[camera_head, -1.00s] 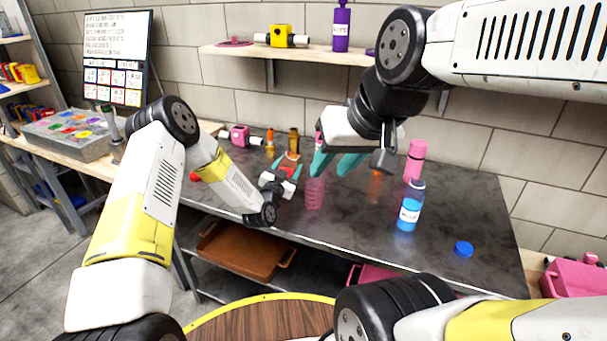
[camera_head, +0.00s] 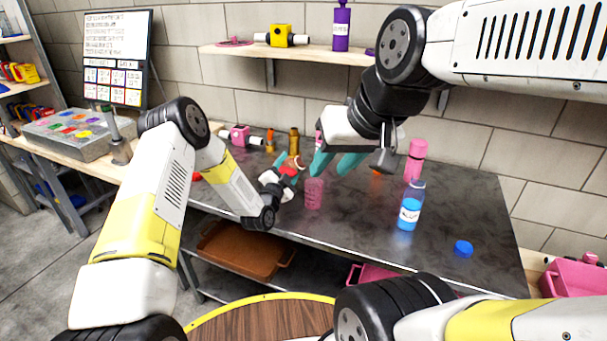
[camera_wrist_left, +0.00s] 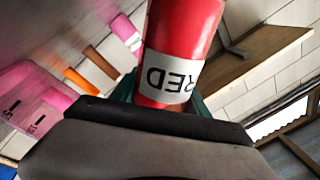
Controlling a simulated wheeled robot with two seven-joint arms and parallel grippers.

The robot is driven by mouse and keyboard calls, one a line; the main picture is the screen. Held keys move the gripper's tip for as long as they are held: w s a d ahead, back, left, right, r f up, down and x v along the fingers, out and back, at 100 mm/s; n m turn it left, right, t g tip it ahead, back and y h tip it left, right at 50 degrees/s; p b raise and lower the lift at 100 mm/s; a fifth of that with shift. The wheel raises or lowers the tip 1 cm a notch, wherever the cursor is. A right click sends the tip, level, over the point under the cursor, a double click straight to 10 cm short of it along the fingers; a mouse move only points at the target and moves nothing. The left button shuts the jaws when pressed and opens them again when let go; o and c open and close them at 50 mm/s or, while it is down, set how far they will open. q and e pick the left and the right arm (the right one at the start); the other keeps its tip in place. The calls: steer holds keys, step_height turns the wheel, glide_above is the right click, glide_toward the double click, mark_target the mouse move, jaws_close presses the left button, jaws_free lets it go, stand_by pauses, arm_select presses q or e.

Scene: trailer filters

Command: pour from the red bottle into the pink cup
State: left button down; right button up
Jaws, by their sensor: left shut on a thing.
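My left gripper (camera_head: 288,166) is shut on the red bottle (camera_head: 288,171), just left of the pink cup. In the left wrist view the bottle (camera_wrist_left: 181,45) fills the top middle, its white "RED" label upside down; its mouth is out of view. The translucent pink cup (camera_head: 314,195) stands upright near the table's front edge. It also shows in the left wrist view (camera_wrist_left: 35,105), with marks on its side. My right gripper (camera_head: 336,163) is open, its teal fingers above and behind the cup; I see nothing between them.
On the dark table (camera_head: 345,235) stand a blue bottle (camera_head: 409,207) and a pink bottle (camera_head: 415,160) to the right, with a blue cap (camera_head: 463,248). A pink block-like item (camera_head: 241,136) and amber bottles (camera_head: 294,142) are behind. The front right is mostly clear.

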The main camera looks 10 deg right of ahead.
arm_select(q)
steer(key=shift+w+a+f+m+h+p, duration=0.1)
steer(key=shift+a+f+m+h+p, duration=0.1)
steer(key=shift+m, duration=0.55)
steer(key=shift+w+a+f+m+h+p, duration=0.1)
steer(key=shift+f+m+h+p, duration=0.1)
steer(key=shift+m, duration=0.55)
stand_by(2.2)
steer(key=shift+m+p, duration=0.45)
steer(key=shift+m, duration=0.55)
stand_by(1.5)
steer(key=shift+s+d+r+m+h, duration=0.15)
steer(key=shift+d+r+m+h, duration=0.15)
steer(key=shift+r+m, duration=0.3)
stand_by(1.2)
